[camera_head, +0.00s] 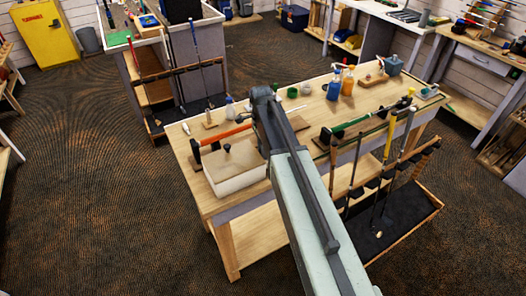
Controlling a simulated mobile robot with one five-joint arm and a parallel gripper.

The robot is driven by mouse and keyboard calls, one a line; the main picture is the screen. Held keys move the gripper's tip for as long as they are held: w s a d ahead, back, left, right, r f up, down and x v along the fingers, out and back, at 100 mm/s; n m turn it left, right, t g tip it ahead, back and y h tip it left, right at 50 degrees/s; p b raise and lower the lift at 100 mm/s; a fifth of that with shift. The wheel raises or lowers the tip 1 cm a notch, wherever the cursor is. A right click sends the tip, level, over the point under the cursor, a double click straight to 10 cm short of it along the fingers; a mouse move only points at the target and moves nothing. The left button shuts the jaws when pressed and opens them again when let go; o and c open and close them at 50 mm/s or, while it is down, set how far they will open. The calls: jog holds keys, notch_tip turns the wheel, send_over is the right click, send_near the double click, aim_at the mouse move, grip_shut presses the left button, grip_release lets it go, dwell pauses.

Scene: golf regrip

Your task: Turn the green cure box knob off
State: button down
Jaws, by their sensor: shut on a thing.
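I cannot make out a green cure box or its knob for certain. A cream box (236,180) with a brownish top and a small dark knob (227,147) stands at the near left part of the wooden workbench. My arm reaches up from the bottom right across the middle of the bench, and its dark upper joint shows just right of the cream box. My gripper is not visible; the arm hides what lies behind it, including part of the bench and the box's right end.
A club with an orange-red shaft (228,133) lies behind the box. Blue (333,88) and orange (348,83) bottles stand farther back. A green-gripped club (350,126) lies on the right. Clubs stand in a rack (430,203) along the front. Carpet (85,190) at left is clear.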

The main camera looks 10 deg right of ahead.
jog(key=shift+n, duration=0.3)
jog(key=n, duration=0.3)
jog(key=shift+n+h, duration=0.3)
jog(key=shift+n, duration=1.5)
jog(key=c, duration=1.5)
grip_release()
jog(key=shift+a, duration=0.1)
